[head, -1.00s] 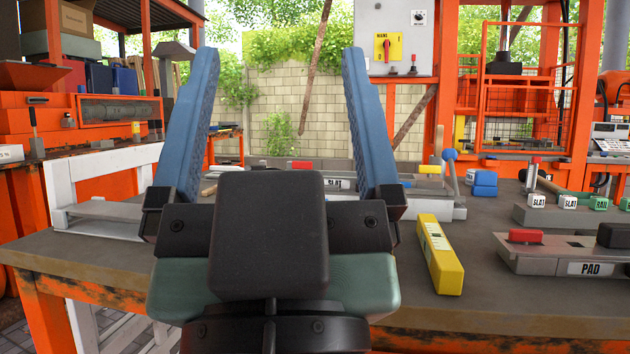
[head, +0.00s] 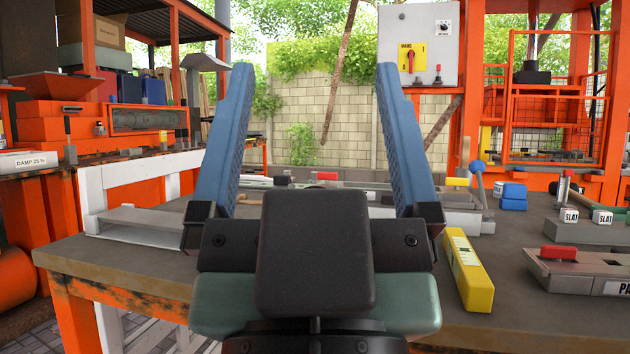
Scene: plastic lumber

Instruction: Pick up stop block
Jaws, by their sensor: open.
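My gripper (head: 315,68) is open and empty, its two blue ribbed fingers pointing up and away over the near side of the workbench (head: 130,255). No readable label marks a stop block, so I cannot tell which piece it is. A yellow bar (head: 467,268) with a pale label lies on the bench to the right of my gripper. A small blue block (head: 513,196) sits farther back on the right. A red block (head: 558,253) rests on a grey metal fixture (head: 590,270) at the right. My gripper's body hides the middle of the bench.
A grey fixture with a blue-knobbed lever (head: 477,167) stands behind the right finger. SLAT-marked blocks (head: 570,215) sit on a grey base at the right. A white frame (head: 95,195) stands at the bench's left. An orange caged machine (head: 550,120) stands behind.

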